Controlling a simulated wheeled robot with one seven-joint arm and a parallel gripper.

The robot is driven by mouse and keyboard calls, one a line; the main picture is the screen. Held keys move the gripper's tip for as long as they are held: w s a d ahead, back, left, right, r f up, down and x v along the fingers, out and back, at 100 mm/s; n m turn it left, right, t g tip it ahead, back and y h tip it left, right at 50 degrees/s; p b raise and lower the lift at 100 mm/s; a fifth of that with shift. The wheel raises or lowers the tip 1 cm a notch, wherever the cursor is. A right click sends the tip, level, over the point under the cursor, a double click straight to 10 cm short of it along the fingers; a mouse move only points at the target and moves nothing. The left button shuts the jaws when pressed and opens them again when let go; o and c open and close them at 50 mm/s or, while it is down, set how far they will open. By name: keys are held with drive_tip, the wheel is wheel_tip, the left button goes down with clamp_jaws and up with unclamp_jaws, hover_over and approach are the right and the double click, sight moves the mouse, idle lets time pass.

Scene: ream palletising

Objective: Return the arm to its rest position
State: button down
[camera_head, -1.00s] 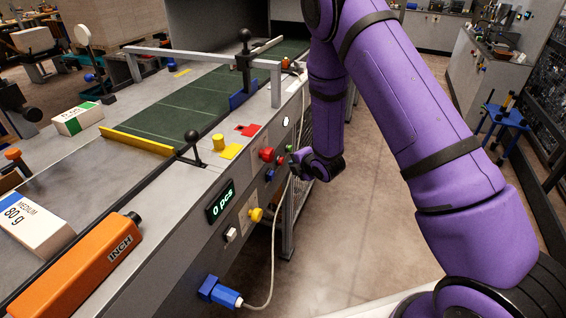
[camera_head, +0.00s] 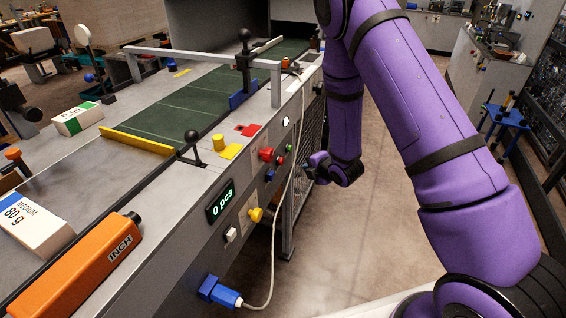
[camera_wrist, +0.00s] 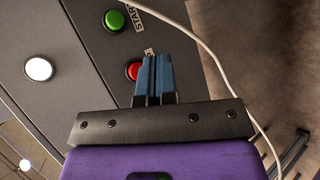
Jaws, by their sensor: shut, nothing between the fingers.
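My purple arm (camera_head: 420,130) reaches down from the top of the head view, beside the right side of the machine. My gripper (camera_head: 309,168) is at its lower end, near the machine's front panel. In the wrist view my gripper (camera_wrist: 154,60) has its two blue-grey fingers together with nothing between them. Beyond the fingers are a red button (camera_wrist: 133,70) and a green button (camera_wrist: 114,20) on the grey panel. The fingertips overlap the red button's edge in that view; I cannot tell whether they touch it.
The grey machine (camera_head: 150,245) carries a green belt (camera_head: 170,112), a counter display (camera_head: 221,202) reading 0 pcs and an orange INCH pendant (camera_head: 75,268). A pale cable (camera_head: 273,262) hangs along its front. Open floor (camera_head: 385,215) lies to the right, with a blue stool (camera_head: 508,117) farther back.

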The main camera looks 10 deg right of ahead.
idle(0.4)
drive_tip(key=s+d+r+m+g+h, duration=0.15)
drive_tip(key=r+m, duration=0.25)
drive_tip(key=r, duration=0.5)
drive_tip(key=s+d+r+m+h, duration=0.1)
drive_tip(key=s+d+r+m, duration=0.2)
drive_tip(key=r, duration=0.5)
drive_tip(key=s+d+r+m+g+h, duration=0.1)
drive_tip(key=s+r+m, duration=0.3)
drive_tip(key=r, duration=0.5)
drive_tip(key=s+r+m+g, duration=0.1)
drive_tip(key=s+r+m, duration=0.3)
drive_tip(key=s, duration=0.5)
drive_tip(key=s+r+m+g, duration=0.1)
drive_tip(key=s+r+m, duration=0.3)
drive_tip(key=s, duration=0.5)
drive_tip(key=s+r+m+g, duration=0.1)
drive_tip(key=s+r+m, duration=0.3)
drive_tip(key=s, duration=0.6)
drive_tip(key=shift+a+r, duration=0.25)
drive_tip(key=shift+r, duration=0.5)
drive_tip(key=shift+h, duration=0.25)
